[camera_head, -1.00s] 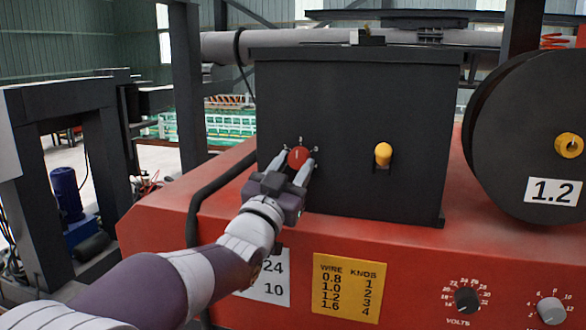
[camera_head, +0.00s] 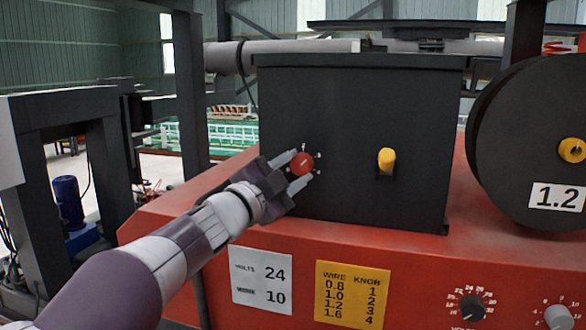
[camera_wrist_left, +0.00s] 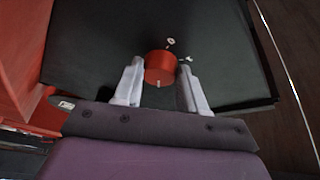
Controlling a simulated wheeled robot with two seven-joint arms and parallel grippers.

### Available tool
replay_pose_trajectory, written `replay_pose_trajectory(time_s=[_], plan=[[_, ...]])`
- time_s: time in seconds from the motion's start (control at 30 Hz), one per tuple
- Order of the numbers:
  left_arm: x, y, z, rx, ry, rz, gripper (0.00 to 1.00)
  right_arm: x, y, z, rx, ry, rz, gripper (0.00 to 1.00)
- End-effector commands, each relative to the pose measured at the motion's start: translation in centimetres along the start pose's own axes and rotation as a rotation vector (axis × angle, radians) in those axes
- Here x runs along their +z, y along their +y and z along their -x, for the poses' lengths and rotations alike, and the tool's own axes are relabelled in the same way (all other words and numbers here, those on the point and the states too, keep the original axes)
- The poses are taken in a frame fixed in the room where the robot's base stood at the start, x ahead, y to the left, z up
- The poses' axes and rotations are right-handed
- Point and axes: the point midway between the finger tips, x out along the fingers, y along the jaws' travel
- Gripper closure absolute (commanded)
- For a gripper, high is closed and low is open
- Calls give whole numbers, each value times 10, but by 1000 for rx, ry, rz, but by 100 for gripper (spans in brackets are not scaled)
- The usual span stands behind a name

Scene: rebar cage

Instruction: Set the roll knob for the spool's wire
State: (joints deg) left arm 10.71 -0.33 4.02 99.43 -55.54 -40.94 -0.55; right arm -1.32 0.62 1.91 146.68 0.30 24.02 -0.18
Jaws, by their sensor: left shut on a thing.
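The red roll knob (camera_head: 304,162) is on the front of the dark box (camera_head: 340,105), with small white marks around it. Its pale pointer line looks slanted; which mark it points to is too small to tell. My left gripper (camera_head: 300,168) comes from the lower left and is shut on the knob, one finger on each side, as the left wrist view also shows for the red knob (camera_wrist_left: 160,66). The black spool (camera_head: 520,125) at the right carries a label (camera_head: 557,197) reading 1.2. The yellow chart (camera_head: 352,294) pairs wire 1.2 with knob 3. My right gripper is not in view.
A yellow knob or lever (camera_head: 386,160) sits right of the red knob on the same box. A white plate (camera_head: 263,281) reads volts 24 and 10. Dials, one black (camera_head: 472,307) and one grey (camera_head: 559,317), are at the lower right of the red housing (camera_head: 425,262).

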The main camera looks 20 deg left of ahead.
Motion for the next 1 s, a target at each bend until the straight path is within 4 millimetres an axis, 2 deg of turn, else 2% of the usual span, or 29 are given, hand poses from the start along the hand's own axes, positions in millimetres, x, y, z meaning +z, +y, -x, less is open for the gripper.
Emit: replay_pose_trajectory(time_s=[0.4,1.0], plan=[[0,-1,0,100,-15,-219,90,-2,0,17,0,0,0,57],[1,1,0,127,-18,-275,90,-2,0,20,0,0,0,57]])
